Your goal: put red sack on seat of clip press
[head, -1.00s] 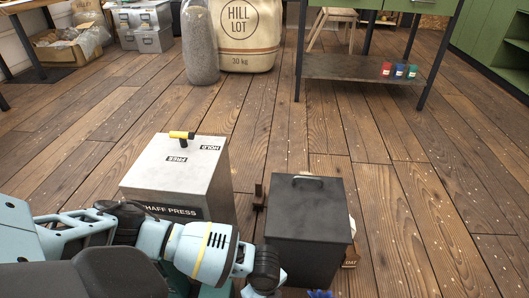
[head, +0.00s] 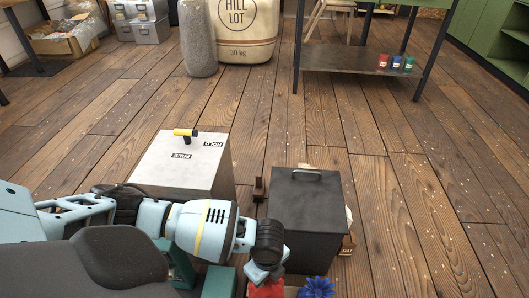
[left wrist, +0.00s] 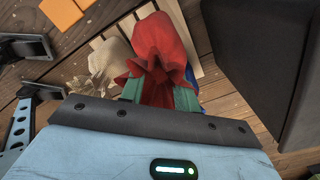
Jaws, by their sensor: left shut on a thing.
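The red sack (head: 267,289) shows at the bottom edge of the head view, under my left gripper (head: 262,277). In the left wrist view the red sack (left wrist: 163,42) fills the space between the two green fingers of my left gripper (left wrist: 158,90), which is shut on its gathered cloth. I cannot tell whether the sack hangs free or touches the slatted wood (left wrist: 192,27) behind it. No thing labelled as the clip press is readable. Green blocks (head: 181,266) beside my left arm are partly hidden by it. My right gripper is not in view.
A dark lidded box (head: 305,215) stands just right of my left gripper. A grey lever-topped chaff press (head: 190,165) stands behind my arm. A blue sack (head: 317,288) and a beige sack (left wrist: 112,62) are close to the red one.

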